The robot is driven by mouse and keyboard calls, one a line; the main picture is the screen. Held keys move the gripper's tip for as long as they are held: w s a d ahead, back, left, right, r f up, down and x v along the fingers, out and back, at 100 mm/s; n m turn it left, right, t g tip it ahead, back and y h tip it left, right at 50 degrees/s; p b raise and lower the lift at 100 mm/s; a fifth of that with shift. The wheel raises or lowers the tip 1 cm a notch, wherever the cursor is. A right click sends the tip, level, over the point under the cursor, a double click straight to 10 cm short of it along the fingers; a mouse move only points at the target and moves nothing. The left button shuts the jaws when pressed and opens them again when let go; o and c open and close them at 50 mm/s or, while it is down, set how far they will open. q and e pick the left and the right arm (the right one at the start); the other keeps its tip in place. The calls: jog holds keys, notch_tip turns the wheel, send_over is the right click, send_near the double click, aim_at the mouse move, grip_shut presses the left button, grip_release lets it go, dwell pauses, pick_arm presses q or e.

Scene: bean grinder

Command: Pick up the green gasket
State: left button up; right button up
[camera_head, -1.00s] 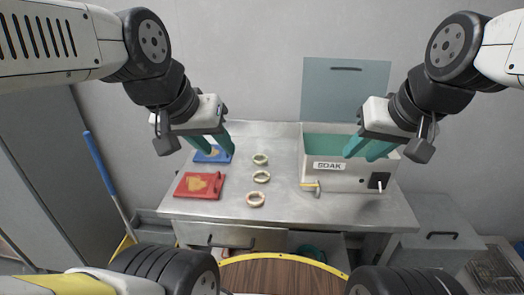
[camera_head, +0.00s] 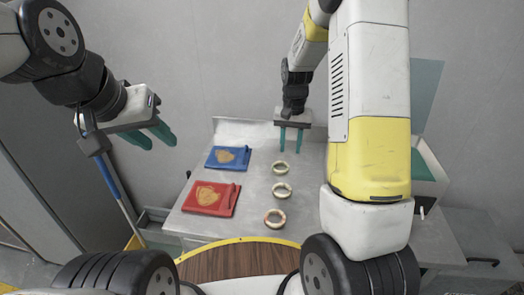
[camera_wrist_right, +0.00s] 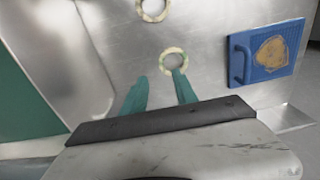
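The ring furthest back in the head view, pale with green tints, looks like the green gasket (camera_head: 280,173). It lies flat on the metal table. It also shows in the right wrist view (camera_wrist_right: 161,61), just beyond the fingertips and nearer the right-hand finger. My right gripper (camera_head: 290,151) points down behind this ring, its fingers apart with nothing between them. The right wrist view also shows its two green fingers (camera_wrist_right: 159,77) spread. My left gripper (camera_head: 160,145) hangs left of the table, open and empty.
Two more pale rings lie in front, a middle one (camera_head: 282,197) and a reddish-tinted one (camera_head: 275,226). A blue tray (camera_head: 213,163) and a red tray (camera_head: 188,207) lie to their left. My right arm hides most of the grinder box at right.

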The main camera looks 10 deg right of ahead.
aim_at(288, 166)
jog(key=f, duration=0.8)
jog(key=shift+w+a, duration=0.1)
jog(key=shift+w, duration=0.3)
grip_shut()
